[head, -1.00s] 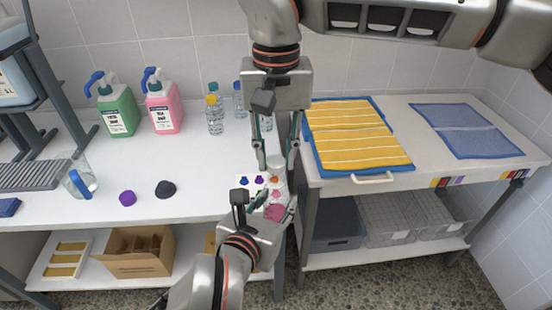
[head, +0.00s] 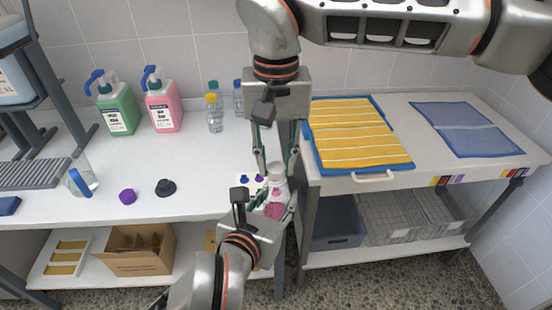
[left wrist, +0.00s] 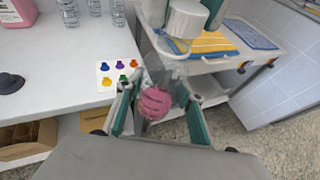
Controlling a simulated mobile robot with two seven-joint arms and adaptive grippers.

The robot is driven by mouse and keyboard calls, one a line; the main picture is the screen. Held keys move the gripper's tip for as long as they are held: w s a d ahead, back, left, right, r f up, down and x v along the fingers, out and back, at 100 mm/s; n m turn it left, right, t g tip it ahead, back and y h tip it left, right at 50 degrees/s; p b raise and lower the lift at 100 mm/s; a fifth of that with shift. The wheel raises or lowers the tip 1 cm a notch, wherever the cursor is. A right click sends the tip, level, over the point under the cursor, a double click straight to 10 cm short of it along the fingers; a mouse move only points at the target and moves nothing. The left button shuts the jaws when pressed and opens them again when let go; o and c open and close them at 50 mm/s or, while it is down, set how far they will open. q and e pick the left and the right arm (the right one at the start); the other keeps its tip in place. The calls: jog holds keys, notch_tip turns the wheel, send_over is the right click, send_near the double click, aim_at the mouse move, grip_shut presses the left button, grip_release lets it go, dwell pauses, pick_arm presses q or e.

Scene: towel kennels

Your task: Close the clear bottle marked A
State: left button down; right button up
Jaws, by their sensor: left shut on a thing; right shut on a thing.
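A clear bottle (head: 272,197) with a pink lower part is held upright or nearly so at the bench's right front corner. My left gripper (head: 277,204) is shut on it from below; in the left wrist view the clear bottle (left wrist: 165,82) is between the fingers. My right gripper (head: 276,164) reaches down from above, shut on a white cap (head: 277,169). In the left wrist view the white cap (left wrist: 188,19) is above the bottle. I cannot tell whether cap and bottle neck touch. The letter A cannot be read.
A card with coloured cap shapes (left wrist: 119,73) lies beside the bottle. A purple cap (head: 127,196) and black cap (head: 166,188) lie on the white bench. Green (head: 117,115) and pink (head: 163,113) pump jugs stand behind. A cart with a yellow towel (head: 355,132) is right.

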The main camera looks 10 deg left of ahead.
jog(key=shift+f, duration=0.6)
